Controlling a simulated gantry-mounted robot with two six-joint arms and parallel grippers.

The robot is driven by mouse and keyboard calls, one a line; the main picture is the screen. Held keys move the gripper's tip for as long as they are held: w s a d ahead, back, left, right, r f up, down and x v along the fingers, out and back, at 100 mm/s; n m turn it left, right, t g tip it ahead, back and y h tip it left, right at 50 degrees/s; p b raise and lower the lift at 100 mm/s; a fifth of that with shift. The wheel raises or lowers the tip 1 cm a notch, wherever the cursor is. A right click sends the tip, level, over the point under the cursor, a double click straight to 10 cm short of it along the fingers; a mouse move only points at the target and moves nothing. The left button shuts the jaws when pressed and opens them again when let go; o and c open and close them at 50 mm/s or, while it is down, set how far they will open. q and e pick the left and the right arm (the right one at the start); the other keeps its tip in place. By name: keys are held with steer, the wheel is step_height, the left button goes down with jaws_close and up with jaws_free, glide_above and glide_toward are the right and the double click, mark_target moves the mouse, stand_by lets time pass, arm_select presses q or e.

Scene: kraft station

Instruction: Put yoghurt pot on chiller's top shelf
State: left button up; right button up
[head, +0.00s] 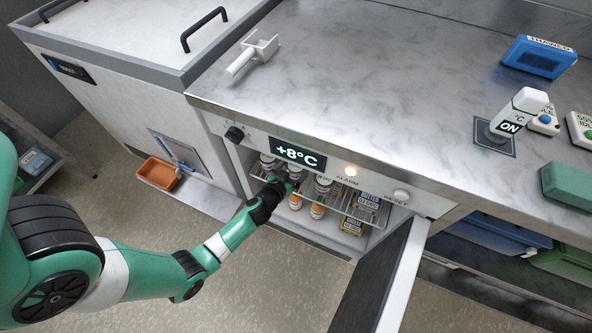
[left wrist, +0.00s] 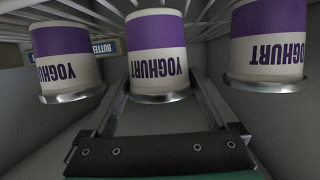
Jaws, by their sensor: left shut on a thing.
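My left gripper (head: 277,186) reaches into the open chiller (head: 310,238) and is shut on a white and purple yoghurt pot (left wrist: 158,55). In the left wrist view this pot is between the fingers, its label upside down in the picture. It stands in line with two other yoghurt pots, one on the left (left wrist: 66,60) and one on the right (left wrist: 268,45), apart from both. The wire top shelf (head: 340,197) is at the pots' bases; whether the held pot touches it I cannot tell. My right gripper is not in view.
Butter packs (head: 367,201) are on the right of the shelf, and orange bottles (head: 317,211) stand below. The chiller door (head: 400,275) hangs open at the right.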

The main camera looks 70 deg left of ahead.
arm_select(q)
steer(key=shift+f, duration=0.3)
steer(key=o, duration=1.2)
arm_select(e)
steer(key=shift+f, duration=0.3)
arm_select(q)
steer(key=shift+r+p, duration=0.3)
steer(key=shift+p, duration=0.1)
steer(key=v, duration=1.2)
steer(key=shift+f+p, duration=0.1)
steer(key=shift+p, duration=0.2)
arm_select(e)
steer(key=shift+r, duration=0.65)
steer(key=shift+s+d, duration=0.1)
